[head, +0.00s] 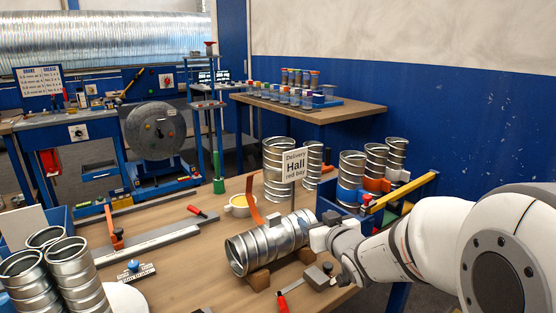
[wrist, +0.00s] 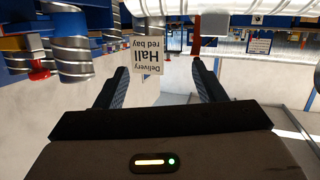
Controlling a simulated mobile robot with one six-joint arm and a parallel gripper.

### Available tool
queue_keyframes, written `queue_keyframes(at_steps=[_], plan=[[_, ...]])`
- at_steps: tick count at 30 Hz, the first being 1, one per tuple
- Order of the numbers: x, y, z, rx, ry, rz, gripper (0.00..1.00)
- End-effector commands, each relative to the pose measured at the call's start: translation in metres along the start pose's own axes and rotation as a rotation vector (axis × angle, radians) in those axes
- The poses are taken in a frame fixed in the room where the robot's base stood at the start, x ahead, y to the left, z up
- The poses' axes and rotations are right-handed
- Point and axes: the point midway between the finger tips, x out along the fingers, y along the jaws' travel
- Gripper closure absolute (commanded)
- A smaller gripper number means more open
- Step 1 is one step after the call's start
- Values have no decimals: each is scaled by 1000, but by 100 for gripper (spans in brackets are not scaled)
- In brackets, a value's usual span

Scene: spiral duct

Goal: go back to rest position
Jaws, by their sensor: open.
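My gripper (head: 322,238) is at the end of my white arm, which reaches in from the right over the wooden bench (head: 170,255). In the head view it is beside the right end of a lying spiral duct (head: 265,243), and I cannot tell whether they touch. In the wrist view my gripper (wrist: 160,70) has its two dark fingers spread with nothing between them. A white sign reading "Delivery Hall red bay" (head: 294,165) stands behind the duct. It shows upside down beyond the fingers in the wrist view (wrist: 148,58).
Upright ducts (head: 277,170) stand behind the sign. A blue rack with coloured compartments (head: 385,212) and more ducts is close behind my arm. Several ducts (head: 75,270) stand at the front left.

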Motion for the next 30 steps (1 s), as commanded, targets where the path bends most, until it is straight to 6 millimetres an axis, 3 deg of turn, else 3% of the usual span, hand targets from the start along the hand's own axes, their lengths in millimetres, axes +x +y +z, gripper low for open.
queue_keyframes(at_steps=[1,5,9,14,19,24,30], plan=[[-18,10,-24,2,-67,49,37],[-58,27,-33,25,-269,157,37],[-112,34,-42,72,-492,231,37],[-183,24,-52,147,-750,257,37],[-250,0,-63,222,-979,224,37],[-287,-18,-66,263,-1104,183,37],[-295,-22,-64,271,-1135,171,37]])
